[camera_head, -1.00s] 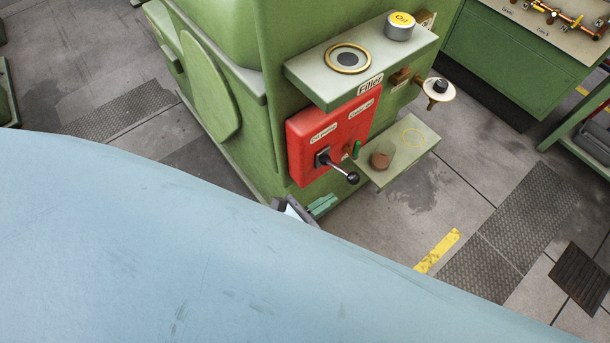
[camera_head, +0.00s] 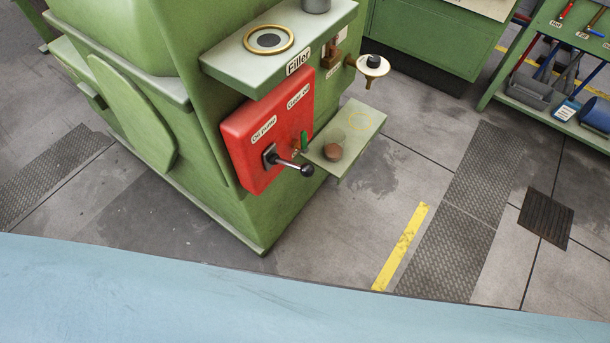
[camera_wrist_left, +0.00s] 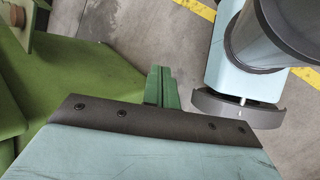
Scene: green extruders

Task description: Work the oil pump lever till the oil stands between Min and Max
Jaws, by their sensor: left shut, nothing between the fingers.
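The red pump box (camera_head: 262,135) sits on the side of the green machine in the head view, with labels that read "Oil pump" and one I read as "Gear oil". The oil pump lever (camera_head: 290,164) sticks out from its front to the lower right and ends in a black ball knob. I cannot make out any Min or Max marks or an oil level. My left gripper (camera_wrist_left: 162,88) shows in the left wrist view with its green fingers together and nothing between them. In the head view it is out of sight. My right gripper is in neither view.
Above the box is a shelf (camera_head: 226,74) with a brass-ringed filler opening. A small lower shelf (camera_head: 360,130) with a brown cap juts out right of the lever.

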